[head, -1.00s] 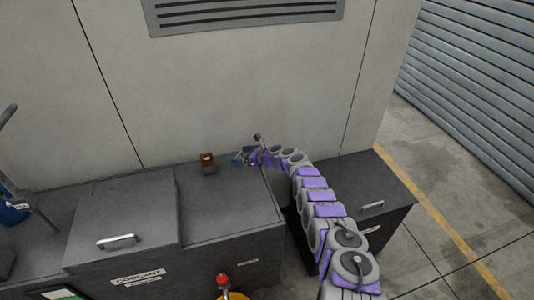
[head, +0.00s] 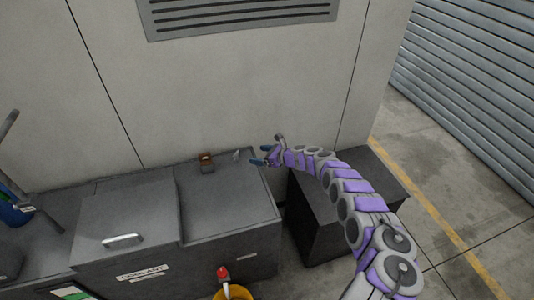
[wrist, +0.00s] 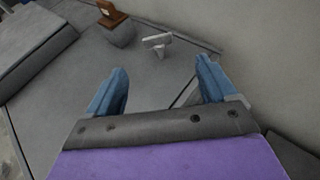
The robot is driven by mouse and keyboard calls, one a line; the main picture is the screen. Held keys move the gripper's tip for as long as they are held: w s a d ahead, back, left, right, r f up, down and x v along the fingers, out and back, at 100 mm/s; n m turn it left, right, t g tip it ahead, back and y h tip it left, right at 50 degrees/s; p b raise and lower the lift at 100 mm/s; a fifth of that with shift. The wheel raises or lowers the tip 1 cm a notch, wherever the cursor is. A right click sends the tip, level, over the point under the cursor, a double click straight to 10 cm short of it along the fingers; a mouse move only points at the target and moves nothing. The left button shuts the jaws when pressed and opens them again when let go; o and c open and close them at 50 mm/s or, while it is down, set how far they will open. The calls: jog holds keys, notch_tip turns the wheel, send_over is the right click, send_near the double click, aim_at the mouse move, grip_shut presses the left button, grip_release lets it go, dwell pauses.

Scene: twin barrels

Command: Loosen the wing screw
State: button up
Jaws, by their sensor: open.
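The wing screw (head: 236,155) is a small light-grey T-shaped piece standing up from the dark grey cabinet top near its back right corner. It also shows in the wrist view (wrist: 157,42), ahead of the fingers. My gripper (head: 258,155) is to the right of the screw in the head view, with a gap between them. In the wrist view its two blue fingers (wrist: 160,68) are spread wide with nothing between them. The screw's head lies beyond the fingertips, roughly in line with the gap. Nothing hides the screw's head.
A small brown block on a grey base (head: 207,161) stands on the cabinet top (head: 225,195) left of the screw. The wall (head: 250,80) rises close behind. A raised lid with a handle (head: 123,240) is at left. A lower dark cabinet (head: 325,215) stands at right.

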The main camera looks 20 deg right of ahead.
jog(key=shift+p+v, duration=0.35)
jog(key=shift+v, duration=1.25)
